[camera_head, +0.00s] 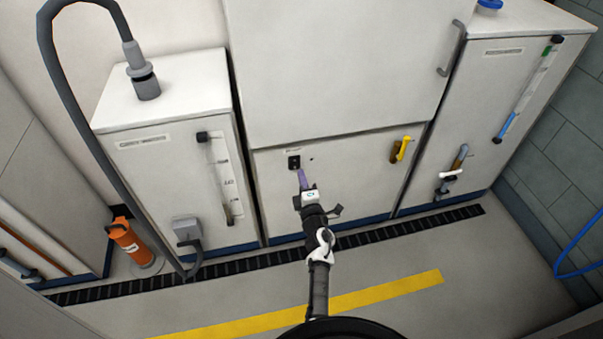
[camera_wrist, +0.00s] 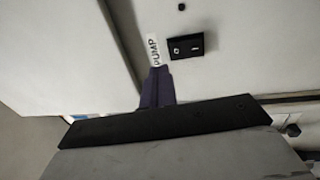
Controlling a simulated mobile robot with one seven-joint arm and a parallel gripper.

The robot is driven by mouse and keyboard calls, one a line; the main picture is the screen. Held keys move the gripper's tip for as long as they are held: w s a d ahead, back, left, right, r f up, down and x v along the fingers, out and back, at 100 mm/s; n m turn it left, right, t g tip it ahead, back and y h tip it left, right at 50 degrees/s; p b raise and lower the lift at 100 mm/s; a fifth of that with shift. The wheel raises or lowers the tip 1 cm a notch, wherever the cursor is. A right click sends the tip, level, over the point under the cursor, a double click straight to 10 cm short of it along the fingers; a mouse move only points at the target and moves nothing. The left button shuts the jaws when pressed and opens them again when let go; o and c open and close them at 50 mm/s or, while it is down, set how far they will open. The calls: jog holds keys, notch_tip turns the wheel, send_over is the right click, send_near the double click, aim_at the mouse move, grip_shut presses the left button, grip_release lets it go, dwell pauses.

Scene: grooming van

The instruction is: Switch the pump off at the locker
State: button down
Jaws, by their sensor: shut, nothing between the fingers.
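The pump switch (camera_head: 294,162) is a small black rocker on the front of the white locker's lower panel (camera_head: 350,180). In the wrist view the switch (camera_wrist: 186,47) shows a circle mark and a line mark. A white label reading PUMP (camera_wrist: 153,52) lies beside it. My gripper (camera_head: 303,178) is shut and empty, its purple fingertips just below the switch in the head view. In the wrist view the fingertips (camera_wrist: 157,75) are at the end of the label, to the lower left of the switch. I cannot tell whether they touch the panel. The rocker's position is unclear.
A yellow handle (camera_head: 403,148) sits on the same panel to the right. White cabinets with level gauges stand on both sides. An orange cylinder (camera_head: 124,236) and a grey hose (camera_head: 75,110) are at left. The striped floor in front is mostly clear.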

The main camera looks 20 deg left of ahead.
jog(key=r+v, duration=0.1)
jog(key=v, duration=0.6)
jog(key=shift+s+d+r, duration=0.15)
jog(key=shift+s+r, duration=0.1)
jog(key=shift+r, duration=0.05)
